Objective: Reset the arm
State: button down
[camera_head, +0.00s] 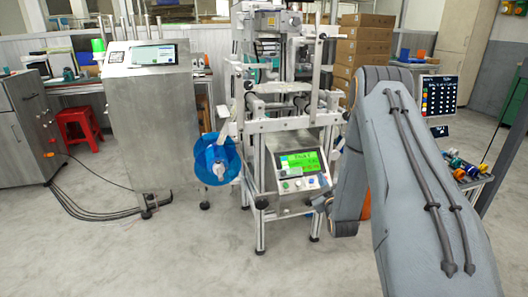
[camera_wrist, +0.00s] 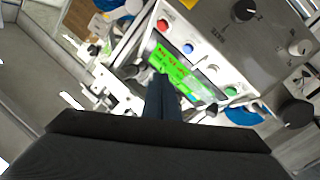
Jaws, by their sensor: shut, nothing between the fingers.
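My arm, in a grey cover, reaches in from the right in the head view and bends down beside the machine frame. Its lower end is near the right side of the control box (camera_head: 297,178) with a lit green screen. In the wrist view my gripper (camera_wrist: 163,82) shows as dark fingers closed together, with nothing between them. The fingers overlap the view of the panel with the green screen (camera_wrist: 172,68). In the head view the fingertips are too small to make out clearly. A blue film reel (camera_head: 212,170) hangs on the left side of the machine frame.
A steel cabinet (camera_head: 150,130) stands left of the machine frame (camera_head: 270,120). A red stool (camera_head: 80,127) is farther left, with black cables on the floor. Several coloured reels (camera_head: 462,166) lie at the right. The front floor (camera_head: 180,250) is clear.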

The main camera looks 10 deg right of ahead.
jog(key=a+r+g+y, duration=0.2)
jog(key=a+r+g, duration=0.3)
jog(key=a, duration=0.6)
jog(key=s+a+r+m+g+y, duration=0.1)
jog(key=s+a+r+g, duration=0.2)
jog(key=s+a+r, duration=0.45)
jog(key=s+a+r+g, duration=0.25)
jog(key=s+a, duration=0.25)
jog(key=s, duration=0.7)
jog(key=s+a+r+g+y, duration=0.15)
jog(key=s+a+g, duration=0.25)
jog(key=s, duration=0.7)
jog(key=s+a+r+g+h, duration=0.1)
jog(key=s+a+r+g, duration=0.3)
jog(key=s, duration=0.8)
jog(key=d+r+m+t+p, duration=0.1)
jog(key=d+r+m+p, duration=0.2)
jog(key=p, duration=1.2)
jog(key=d+r, duration=0.2)
jog(key=d, duration=0.3)
jog(key=shift+r+p, duration=0.3)
jog(key=shift+r, duration=0.1)
